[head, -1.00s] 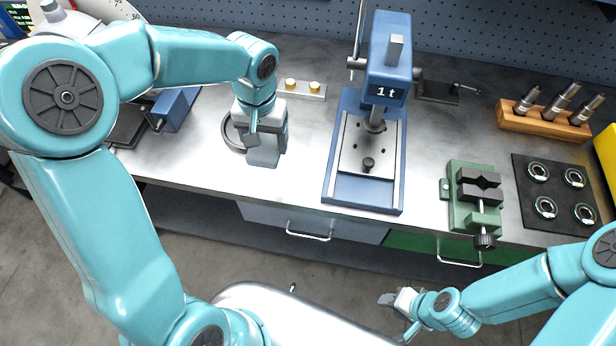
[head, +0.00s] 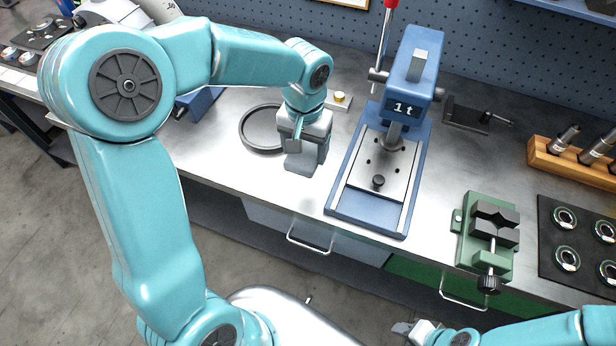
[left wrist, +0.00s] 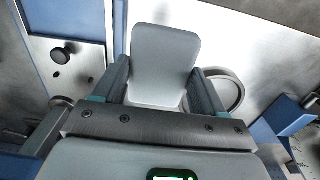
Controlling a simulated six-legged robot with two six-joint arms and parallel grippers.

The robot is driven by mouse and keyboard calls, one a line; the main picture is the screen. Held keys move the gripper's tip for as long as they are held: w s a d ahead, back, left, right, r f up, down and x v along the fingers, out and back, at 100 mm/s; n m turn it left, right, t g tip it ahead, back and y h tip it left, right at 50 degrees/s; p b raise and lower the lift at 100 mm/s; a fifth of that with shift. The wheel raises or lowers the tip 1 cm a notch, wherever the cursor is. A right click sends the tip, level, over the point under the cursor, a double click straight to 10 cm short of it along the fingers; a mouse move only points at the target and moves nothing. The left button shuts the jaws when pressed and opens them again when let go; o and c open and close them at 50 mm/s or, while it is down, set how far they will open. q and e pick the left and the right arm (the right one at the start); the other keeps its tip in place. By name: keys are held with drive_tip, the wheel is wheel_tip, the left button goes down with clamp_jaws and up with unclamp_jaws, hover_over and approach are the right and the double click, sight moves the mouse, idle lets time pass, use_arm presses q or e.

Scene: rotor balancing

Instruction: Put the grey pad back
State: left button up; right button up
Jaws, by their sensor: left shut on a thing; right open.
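The grey pad (left wrist: 165,55), a flat light-grey plate with rounded corners, is between the fingers of my left gripper (left wrist: 160,85) in the left wrist view. My left gripper (head: 305,155) is shut on it. In the head view the pad (head: 301,166) shows below the fingers, over the bench between the dark ring and the blue press. I cannot tell how high above the bench it is. My right gripper (head: 405,328) is open and empty low in the head view, in front of the bench; its arm is partly cut off.
The blue press (head: 364,205) marked 1t stands right of my left gripper. A dark ring (head: 246,140) lies to its left. A strip with a yellow button (head: 340,97) is behind. A green vise (head: 487,235), black mat and wooden holder (head: 570,165) are further right.

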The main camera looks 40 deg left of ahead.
sight(306, 187)
use_arm(q)
drive_tip(key=f, duration=1.1)
drive_tip(key=shift+w+a+f, duration=0.1)
drive_tip(key=shift+w+f, duration=0.1)
drive_tip(key=shift+f, duration=0.15)
drive_tip(key=shift+s+r, duration=0.15)
drive_tip(key=shift+f, duration=0.3)
drive_tip(key=o, duration=1.1)
drive_tip(key=shift+r, duration=0.1)
